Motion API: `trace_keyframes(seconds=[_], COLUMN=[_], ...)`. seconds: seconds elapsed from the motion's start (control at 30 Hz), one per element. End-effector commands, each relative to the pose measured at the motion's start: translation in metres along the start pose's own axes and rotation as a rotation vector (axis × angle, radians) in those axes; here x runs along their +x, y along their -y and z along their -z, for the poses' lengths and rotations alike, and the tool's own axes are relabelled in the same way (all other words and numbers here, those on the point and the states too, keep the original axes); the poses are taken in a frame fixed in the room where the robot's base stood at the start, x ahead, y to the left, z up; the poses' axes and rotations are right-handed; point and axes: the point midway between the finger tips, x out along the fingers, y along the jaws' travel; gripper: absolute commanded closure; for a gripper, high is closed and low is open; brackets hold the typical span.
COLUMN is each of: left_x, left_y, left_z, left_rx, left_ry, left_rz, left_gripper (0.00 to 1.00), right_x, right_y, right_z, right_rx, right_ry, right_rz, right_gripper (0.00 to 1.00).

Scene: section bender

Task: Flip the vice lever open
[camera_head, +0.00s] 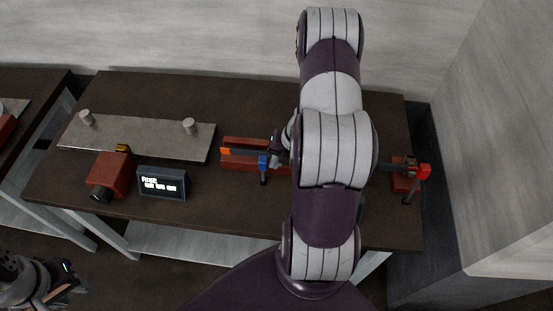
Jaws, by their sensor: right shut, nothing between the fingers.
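A red vice-like fixture (240,142) lies on the dark table, with an orange end piece (225,151) at its left and a blue clamp piece (263,163) in front. My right arm covers the middle of this assembly. My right gripper (279,148) is shut and empty, right beside the blue piece; whether it touches is unclear. A second red fixture (402,184) with a bright red end (425,171) shows right of my arm. Which part is the vice lever is hard to tell. My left gripper (72,282) is at the lower left, away from the table; its fingers are unclear.
A grey metal plate with two pegs (150,139) lies at the left of the dark table (240,217). A red block with a dark knob (110,174) and a small display (162,183) stand in front. A wall is behind; a grey block (510,150) stands at right.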

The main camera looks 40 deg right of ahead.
Motion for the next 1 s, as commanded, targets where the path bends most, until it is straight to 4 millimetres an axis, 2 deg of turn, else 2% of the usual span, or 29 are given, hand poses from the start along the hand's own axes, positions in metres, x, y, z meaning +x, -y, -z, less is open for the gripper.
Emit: trace_keyframes(seconds=[0.67, 1.0], left_x=[-0.031, -0.05], left_y=[0.0, 0.0], left_z=[0.004, 0.006], left_rx=[0.0, 0.0], left_ry=[0.0, 0.0], left_rz=[0.0, 0.0], left_gripper=[0.66, 0.66], right_x=[-0.001, 0.007], right_y=[-0.018, -0.042], right_z=[0.001, 0.0], right_rx=[-0.002, -0.002], right_ry=[-0.002, -0.001], right_rz=[0.118, 0.116], right_gripper=[1.0, 1.0])
